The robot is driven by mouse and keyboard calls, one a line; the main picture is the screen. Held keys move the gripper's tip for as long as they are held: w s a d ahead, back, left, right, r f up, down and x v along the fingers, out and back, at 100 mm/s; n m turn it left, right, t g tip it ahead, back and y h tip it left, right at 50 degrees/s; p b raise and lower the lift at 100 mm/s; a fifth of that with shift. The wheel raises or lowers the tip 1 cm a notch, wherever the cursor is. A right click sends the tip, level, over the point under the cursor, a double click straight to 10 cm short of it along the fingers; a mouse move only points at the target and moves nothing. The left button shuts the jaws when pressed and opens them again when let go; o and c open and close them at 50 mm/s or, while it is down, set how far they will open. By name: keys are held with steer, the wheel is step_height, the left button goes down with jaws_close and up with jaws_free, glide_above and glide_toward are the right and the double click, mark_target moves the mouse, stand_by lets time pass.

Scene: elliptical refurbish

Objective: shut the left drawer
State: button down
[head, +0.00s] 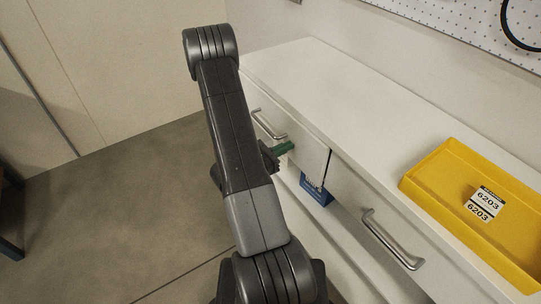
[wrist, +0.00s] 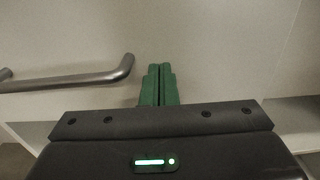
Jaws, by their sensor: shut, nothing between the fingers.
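The left drawer (head: 308,148) is in the white cabinet, with a silver bar handle (head: 268,125). Its pale front also fills much of the wrist view (wrist: 215,60), with the handle (wrist: 75,80) on the left. My gripper (head: 284,148) has its green fingers together with nothing between them. The fingertips (wrist: 158,68) point at the drawer front, just right of the handle; I cannot tell whether they touch it. The drawer looks nearly flush with the cabinet, but my arm hides part of it, so I cannot tell if it is fully in.
A second drawer with a silver handle (head: 390,240) is to the right, past a dark gap. A yellow tray (head: 425,190) with a 6203 label stands on the white top (head: 345,85). A blue bin (head: 316,192) sits below.

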steer(key=shift+x, duration=1.1)
steer(key=shift+r, duration=0.15)
